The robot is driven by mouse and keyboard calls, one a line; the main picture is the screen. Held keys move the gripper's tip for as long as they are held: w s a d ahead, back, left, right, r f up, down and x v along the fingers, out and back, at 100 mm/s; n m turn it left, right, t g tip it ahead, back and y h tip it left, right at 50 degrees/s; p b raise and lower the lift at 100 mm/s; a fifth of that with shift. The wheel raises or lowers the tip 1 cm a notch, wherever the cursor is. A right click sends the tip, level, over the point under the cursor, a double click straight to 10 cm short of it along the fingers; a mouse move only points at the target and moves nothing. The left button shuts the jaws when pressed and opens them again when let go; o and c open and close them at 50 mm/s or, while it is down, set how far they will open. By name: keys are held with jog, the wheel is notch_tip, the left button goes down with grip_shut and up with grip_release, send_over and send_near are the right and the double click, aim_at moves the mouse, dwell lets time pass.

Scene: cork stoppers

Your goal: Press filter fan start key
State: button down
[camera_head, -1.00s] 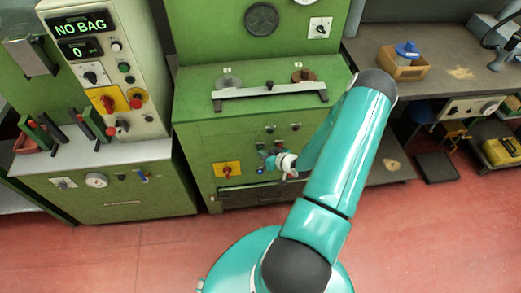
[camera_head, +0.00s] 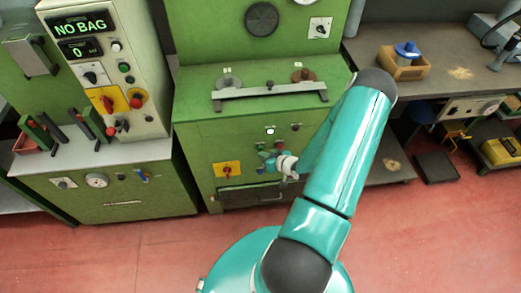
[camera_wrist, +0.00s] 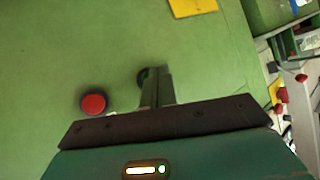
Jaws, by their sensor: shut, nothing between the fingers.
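My gripper (camera_head: 267,161) is shut and empty at the front of the green machine (camera_head: 195,135) in the head view. In the wrist view, its closed fingers (camera_wrist: 155,78) point at the green panel. A dark round key collar (camera_wrist: 142,76) shows partly behind the fingertips; its cap is hidden, and I cannot tell whether the fingers touch it. A red button (camera_wrist: 93,103) sits beside it on the left, clear of the fingers. In the head view, a small round lamp (camera_head: 270,131) above the gripper glows white. Labels are too small to read.
A yellow plate with a red switch (camera_head: 227,170) is left of my gripper. A bar (camera_head: 270,94) runs across the machine's top. A cabinet (camera_head: 108,75) with a "NO BAG" display stands left. A workbench (camera_head: 455,72) is right. The red floor in front is clear.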

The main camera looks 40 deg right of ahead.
jog(key=shift+s+a, duration=0.15)
jog(key=shift+s, duration=0.1)
jog(key=shift+s+a, duration=0.7)
jog(key=shift+s, duration=0.3)
jog(key=shift+s+a, duration=0.65)
jog(key=shift+s, duration=0.35)
